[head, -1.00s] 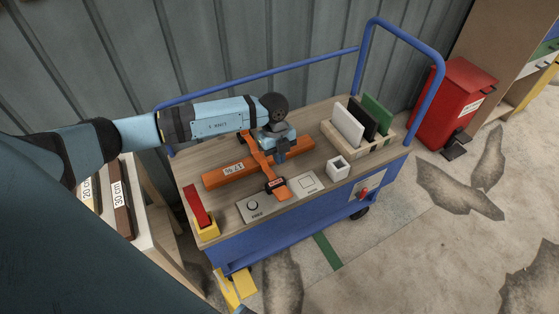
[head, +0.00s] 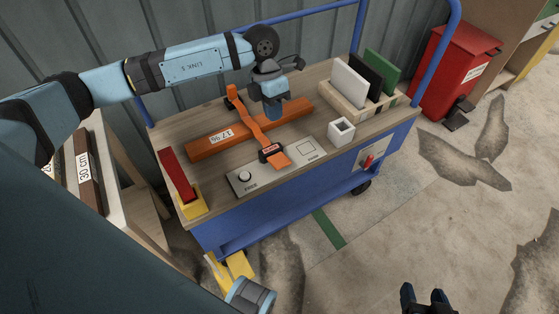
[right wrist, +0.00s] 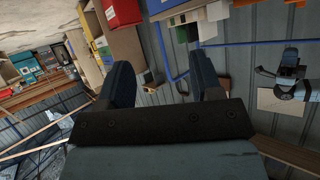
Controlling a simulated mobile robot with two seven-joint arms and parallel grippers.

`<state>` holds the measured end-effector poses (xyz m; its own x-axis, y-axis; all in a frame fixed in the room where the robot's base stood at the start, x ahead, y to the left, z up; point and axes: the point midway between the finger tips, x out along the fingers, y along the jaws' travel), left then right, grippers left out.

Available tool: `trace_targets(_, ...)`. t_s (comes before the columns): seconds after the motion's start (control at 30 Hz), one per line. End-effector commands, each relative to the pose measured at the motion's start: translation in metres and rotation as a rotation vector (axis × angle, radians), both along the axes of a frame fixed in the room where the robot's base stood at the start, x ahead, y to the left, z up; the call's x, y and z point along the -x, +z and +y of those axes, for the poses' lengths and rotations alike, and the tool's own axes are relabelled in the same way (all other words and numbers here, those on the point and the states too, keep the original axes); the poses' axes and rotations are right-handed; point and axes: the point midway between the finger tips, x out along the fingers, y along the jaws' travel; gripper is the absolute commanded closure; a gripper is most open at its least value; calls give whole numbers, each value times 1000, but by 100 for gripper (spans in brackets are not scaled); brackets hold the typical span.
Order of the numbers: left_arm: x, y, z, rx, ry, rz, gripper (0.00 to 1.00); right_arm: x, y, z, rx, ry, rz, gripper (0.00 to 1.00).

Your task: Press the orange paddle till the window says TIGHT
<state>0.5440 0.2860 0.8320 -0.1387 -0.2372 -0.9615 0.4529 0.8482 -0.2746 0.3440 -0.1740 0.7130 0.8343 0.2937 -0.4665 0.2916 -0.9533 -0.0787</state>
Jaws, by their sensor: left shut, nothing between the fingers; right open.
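An orange strap (head: 251,126) crosses the orange beam (head: 204,146) on the cart top. Its dark buckle carries a small red window (head: 269,149), whose lettering is too small to read. The orange paddle (head: 281,160) sticks out from the buckle toward the cart's front edge, over a grey plate. My left gripper (head: 275,115) is shut and empty, pointing down over the beam, right of the strap and behind the paddle. It looks apart from the paddle. My right gripper (head: 423,299) is low at the bottom right, away from the cart; its spread fingers show in the right wrist view (right wrist: 164,82).
The grey plate (head: 236,180) has a round knob. A white square cup (head: 341,131) and a wooden rack (head: 375,106) of panels are to the right. A red bin (head: 449,80) stands beyond the blue rail.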

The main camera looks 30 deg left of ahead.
Motion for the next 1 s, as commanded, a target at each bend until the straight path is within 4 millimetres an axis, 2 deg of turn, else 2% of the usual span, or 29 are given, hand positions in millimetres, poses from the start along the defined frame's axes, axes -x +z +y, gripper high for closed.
trace_targets(0.37,1,1,-1,8,-41,-8,100,0,0,0,-1,1,-3,41)
trace_targets(0.53,2,-8,-2,7,-40,-7,100,0,-2,0,-2,0,-2,41)
trace_targets(0.67,6,-27,-7,8,-40,-4,100,0,-5,1,-5,0,-3,41)
trace_targets(1.0,15,-96,-25,8,-40,-5,100,0,-6,3,-21,4,-19,41)
